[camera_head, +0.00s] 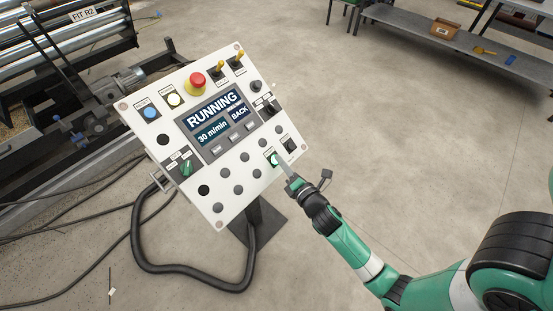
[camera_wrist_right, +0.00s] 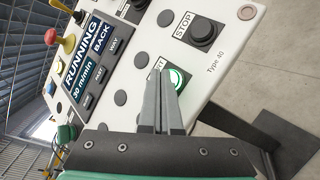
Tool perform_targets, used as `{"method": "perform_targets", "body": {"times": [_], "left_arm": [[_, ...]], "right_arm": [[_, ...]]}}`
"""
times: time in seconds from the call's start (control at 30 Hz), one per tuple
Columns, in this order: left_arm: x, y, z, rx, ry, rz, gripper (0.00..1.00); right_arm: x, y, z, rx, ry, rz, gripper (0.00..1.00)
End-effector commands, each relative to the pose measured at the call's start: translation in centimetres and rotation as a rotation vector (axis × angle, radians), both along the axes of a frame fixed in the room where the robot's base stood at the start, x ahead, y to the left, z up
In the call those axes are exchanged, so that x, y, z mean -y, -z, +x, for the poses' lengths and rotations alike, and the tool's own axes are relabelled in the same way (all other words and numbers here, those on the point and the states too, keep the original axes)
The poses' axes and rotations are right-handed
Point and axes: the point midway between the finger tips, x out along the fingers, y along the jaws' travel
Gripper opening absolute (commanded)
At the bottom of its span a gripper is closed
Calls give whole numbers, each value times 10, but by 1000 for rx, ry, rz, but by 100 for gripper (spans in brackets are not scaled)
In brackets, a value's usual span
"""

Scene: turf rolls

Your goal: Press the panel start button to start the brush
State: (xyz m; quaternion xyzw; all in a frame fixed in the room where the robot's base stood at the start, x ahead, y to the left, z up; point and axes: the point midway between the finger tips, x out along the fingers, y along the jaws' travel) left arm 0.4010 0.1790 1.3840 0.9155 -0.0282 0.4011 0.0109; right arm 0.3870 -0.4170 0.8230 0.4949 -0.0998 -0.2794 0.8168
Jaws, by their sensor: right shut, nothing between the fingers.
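The white control panel (camera_head: 231,187) stands tilted on a post, and its screen (camera_head: 216,119) reads RUNNING, 30 m/min and BACK. The green start button (camera_head: 273,160) is lit near the panel's lower right edge. It also shows lit green in the right wrist view (camera_wrist_right: 177,79), partly hidden behind my fingers. My right gripper (camera_head: 284,168) is shut and empty, with its fingertips at the start button. I cannot tell whether they touch it. The black stop button (camera_wrist_right: 203,31) sits beside the start button. My left gripper is not in view.
A red emergency button (camera_head: 196,82) and yellow-tipped switches stick up from the panel's upper edge. A machine with rollers (camera_head: 75,40) stands at the left. Black cables lie on the floor. A grey bench (camera_head: 405,18) holds a cardboard box (camera_head: 444,30). Floor at right is clear.

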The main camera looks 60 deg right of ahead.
Motion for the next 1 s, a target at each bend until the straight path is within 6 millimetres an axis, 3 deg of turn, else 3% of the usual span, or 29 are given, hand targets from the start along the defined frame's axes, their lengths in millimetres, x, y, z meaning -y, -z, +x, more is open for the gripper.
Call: {"method": "perform_targets", "body": {"times": [1.0], "left_arm": [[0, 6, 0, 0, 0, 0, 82]], "right_arm": [[2, 7, 5, -1, 0, 2, 0]]}}
